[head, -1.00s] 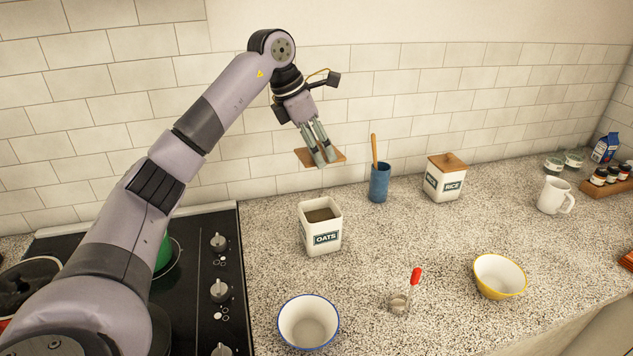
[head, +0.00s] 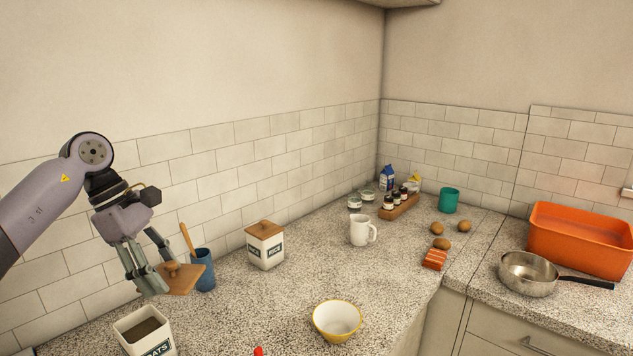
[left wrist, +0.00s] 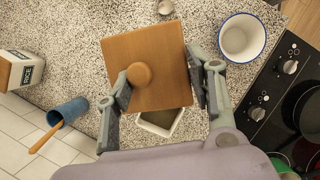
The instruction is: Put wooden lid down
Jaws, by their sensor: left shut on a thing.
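The square wooden lid (head: 186,280) with a round knob hangs in the air, tilted in the head view, behind and to the right of the open white oats canister (head: 147,333). My left gripper (head: 158,275) is shut on the lid. In the left wrist view, the lid (left wrist: 160,52) lies between the fingers, one near the knob and the other near the lid's right edge; the exact contact is unclear. There the lid partly covers the opening of the oats canister (left wrist: 158,122). My right gripper is not in view.
A blue utensil cup (head: 205,272) stands close behind the lid. A lidded rice canister (head: 265,246), a white mug (head: 360,231) and a yellow-rimmed bowl (head: 337,320) stand farther right. Bare counter (head: 240,305) lies between the oats canister and the bowl.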

